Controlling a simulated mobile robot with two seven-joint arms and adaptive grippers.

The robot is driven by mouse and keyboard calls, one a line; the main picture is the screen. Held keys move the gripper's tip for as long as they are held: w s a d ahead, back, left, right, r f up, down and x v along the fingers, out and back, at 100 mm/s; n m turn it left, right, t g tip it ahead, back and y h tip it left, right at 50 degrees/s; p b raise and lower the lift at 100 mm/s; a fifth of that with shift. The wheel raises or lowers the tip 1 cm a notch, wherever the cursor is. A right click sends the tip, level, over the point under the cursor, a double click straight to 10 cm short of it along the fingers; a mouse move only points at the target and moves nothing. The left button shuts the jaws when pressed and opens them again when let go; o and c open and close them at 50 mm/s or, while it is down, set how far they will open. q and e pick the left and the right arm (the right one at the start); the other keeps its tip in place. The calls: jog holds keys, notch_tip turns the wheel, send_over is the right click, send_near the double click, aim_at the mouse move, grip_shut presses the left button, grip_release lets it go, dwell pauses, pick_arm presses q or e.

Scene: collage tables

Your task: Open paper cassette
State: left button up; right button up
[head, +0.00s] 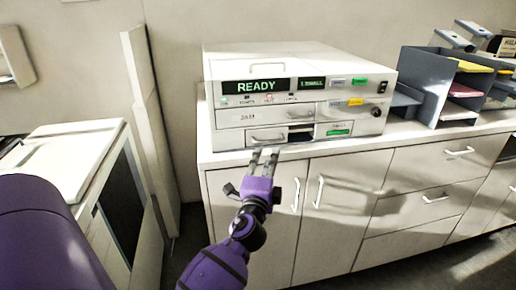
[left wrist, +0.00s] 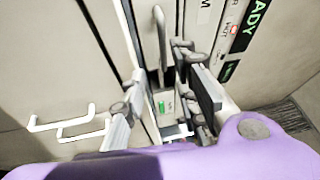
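A cream printer (head: 290,90) with a lit READY display stands on a cabinet. The paper cassette (head: 252,134) is in its lowest row and has a bar handle (head: 268,141). A dark gap shows to the right of this handle; the cassette front looks about flush with the printer. My left gripper (head: 264,155) is open and empty, just below and in front of the handle. In the left wrist view the handle (left wrist: 160,42) stands upright beyond the spread fingers (left wrist: 160,78), apart from them. My right gripper is out of view.
The cabinet (head: 350,195) below has doors and drawers with protruding handles close to my left gripper. Grey paper trays (head: 430,85) stand on the worktop at the right. A cream unit (head: 65,165) stands at the left.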

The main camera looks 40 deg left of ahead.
aim_at(270, 142)
pick_arm(q)
jog(key=shift+m, duration=0.8)
jog(key=x, duration=0.7)
jog(key=shift+w+a+r+p, duration=0.25)
jog(key=shift+a+r+p, duration=0.1)
jog(key=shift+a, duration=0.05)
grip_shut()
